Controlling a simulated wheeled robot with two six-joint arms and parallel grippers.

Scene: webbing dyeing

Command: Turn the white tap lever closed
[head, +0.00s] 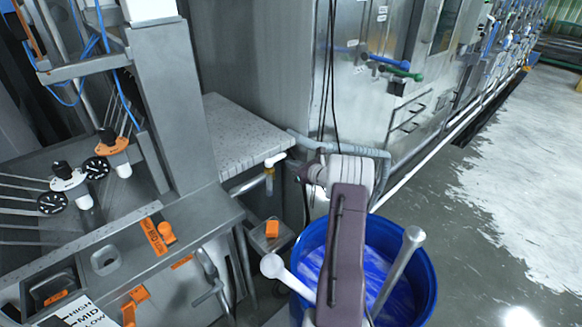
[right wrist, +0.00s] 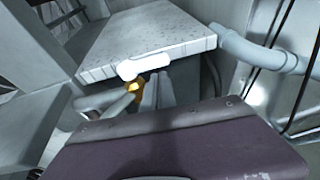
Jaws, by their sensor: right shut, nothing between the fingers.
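The white tap lever (head: 275,159) sits on a brass tap (head: 269,178) beside the speckled slab's front corner. In the right wrist view the lever (right wrist: 143,67) lies crosswise above the brass tap body (right wrist: 133,88). My right gripper (head: 303,171) is just right of the lever in the head view, shut and empty. In the right wrist view its grey fingertips (right wrist: 157,80) are close together, just below the lever's right half. I cannot tell whether they touch it. My left gripper is not in view.
A blue barrel (head: 424,272) with blue liquid and pale handles stands below my right arm. The speckled slab (head: 235,135) is behind the tap. A grey pipe (head: 362,152) runs behind my wrist. Open floor (head: 500,210) lies to the right.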

